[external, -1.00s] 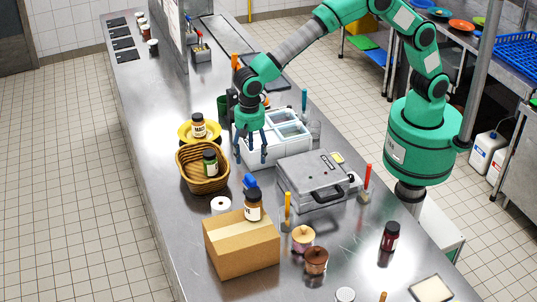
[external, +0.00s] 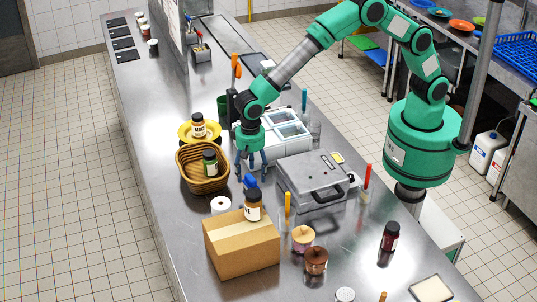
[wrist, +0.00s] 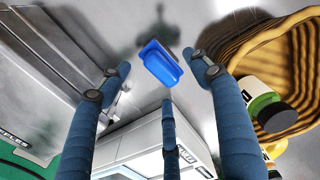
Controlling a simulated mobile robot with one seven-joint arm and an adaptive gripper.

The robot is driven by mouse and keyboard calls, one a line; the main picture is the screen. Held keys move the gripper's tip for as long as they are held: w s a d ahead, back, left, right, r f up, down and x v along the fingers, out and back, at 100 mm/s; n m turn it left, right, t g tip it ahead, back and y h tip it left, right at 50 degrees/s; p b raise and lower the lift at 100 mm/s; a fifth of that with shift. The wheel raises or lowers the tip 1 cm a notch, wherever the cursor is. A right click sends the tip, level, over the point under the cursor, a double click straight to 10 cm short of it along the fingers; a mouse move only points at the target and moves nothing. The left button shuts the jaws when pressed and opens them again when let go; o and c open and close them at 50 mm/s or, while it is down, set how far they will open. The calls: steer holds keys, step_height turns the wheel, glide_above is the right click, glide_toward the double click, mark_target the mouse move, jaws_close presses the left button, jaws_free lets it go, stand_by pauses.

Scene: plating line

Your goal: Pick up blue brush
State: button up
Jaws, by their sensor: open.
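The blue brush (wrist: 160,62) lies on the steel counter in the wrist view, as a small bright blue block. My gripper (external: 253,171) points down over the counter, a short way behind the brush. In the wrist view the blue fingers of my gripper (wrist: 163,75) are spread apart, with the brush visible between and beyond their tips. The gripper is open and empty.
A wicker basket (external: 185,178) with a green jar stands left of my gripper. A grey hinged appliance (external: 310,192) is at right and a white compartment box (external: 282,143) behind.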

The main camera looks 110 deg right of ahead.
mark_target(253, 177)
stand_by(0.3)
steer(key=shift+s+a+f+b, duration=0.1)
steer(key=shift+f+b, duration=0.2)
steer(key=shift+f, duration=1)
steer(key=shift+s+a+f+b, duration=0.1)
steer(key=shift+f+b, duration=0.15)
steer(key=shift+f, duration=1.05)
steer(key=shift+c, duration=0.3)
steer(key=c, duration=1.2)
